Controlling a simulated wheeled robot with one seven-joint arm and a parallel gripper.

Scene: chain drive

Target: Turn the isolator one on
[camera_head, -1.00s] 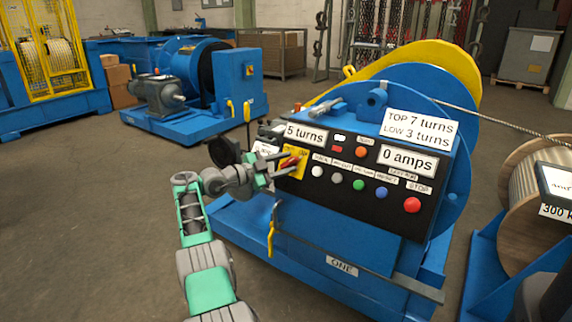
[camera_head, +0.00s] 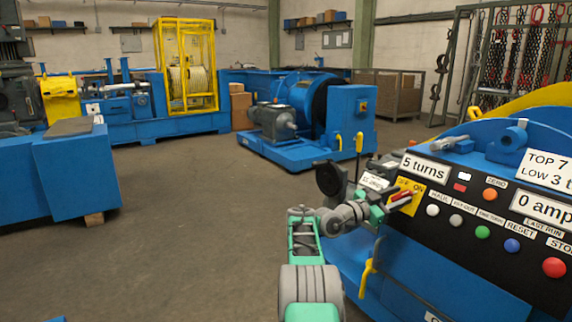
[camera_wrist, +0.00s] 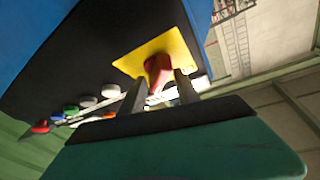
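The isolator on machine ONE is a red handle (camera_head: 401,196) on a yellow plate (camera_head: 412,206) marked OFF and ON, at the left end of the black control panel. I cannot tell which mark the handle points to. My gripper (camera_head: 391,204) is at the plate, right at the handle. In the wrist view, the red handle (camera_wrist: 158,70) lies between the tips of my two dark fingers (camera_wrist: 160,82). The fingers stand apart, with some gap beside the handle. Contact is not clear. The fingers partly hide the handle's lower part.
The panel carries several buttons, including a red stop button (camera_head: 554,267), and a 5 turns display (camera_head: 424,168). A yellow hook-like lever (camera_head: 367,279) hangs below my gripper. Another blue winch (camera_head: 310,120) stands behind. Open floor (camera_head: 190,230) lies to the left.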

